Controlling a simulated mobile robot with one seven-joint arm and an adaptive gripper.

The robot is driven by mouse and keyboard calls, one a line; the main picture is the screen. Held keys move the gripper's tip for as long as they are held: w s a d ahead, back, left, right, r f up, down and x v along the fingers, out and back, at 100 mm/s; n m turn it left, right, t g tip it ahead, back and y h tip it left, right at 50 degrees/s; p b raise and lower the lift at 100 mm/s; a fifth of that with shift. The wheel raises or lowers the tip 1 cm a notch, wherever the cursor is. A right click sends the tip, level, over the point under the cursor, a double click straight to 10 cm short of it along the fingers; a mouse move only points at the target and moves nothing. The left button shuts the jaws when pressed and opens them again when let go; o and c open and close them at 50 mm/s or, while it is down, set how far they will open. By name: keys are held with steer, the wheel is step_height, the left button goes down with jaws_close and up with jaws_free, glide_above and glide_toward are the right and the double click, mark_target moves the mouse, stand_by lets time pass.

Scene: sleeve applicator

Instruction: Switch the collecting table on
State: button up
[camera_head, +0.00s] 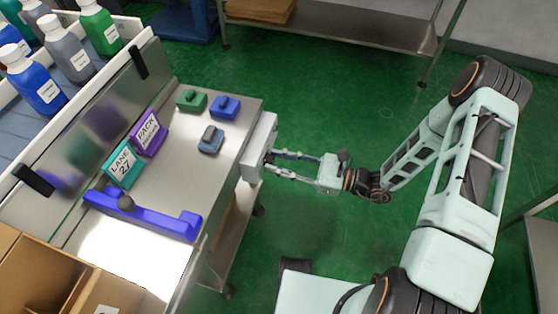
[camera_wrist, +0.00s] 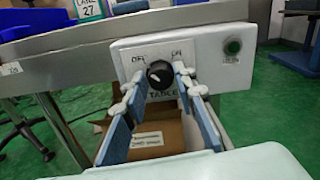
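The collecting table (camera_head: 170,215) has a metal top, and a white control box (camera_head: 262,135) is fixed to its right edge. In the wrist view the white control panel (camera_wrist: 205,58) carries a black round knob (camera_wrist: 159,75) between the words OFF and ON, with TABLE written below. The knob's exact setting is hard to read. My gripper (camera_head: 271,165) is at the face of the box.
A green button (camera_wrist: 233,46) sits right of the knob. On the table are a blue handle-like piece (camera_head: 145,214), teal and purple signs (camera_head: 150,133), and several small blocks (camera_head: 211,139). Bottles (camera_head: 98,28) stand at upper left. A cardboard box (camera_wrist: 150,140) lies below the panel.

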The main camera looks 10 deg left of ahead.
jaws_close()
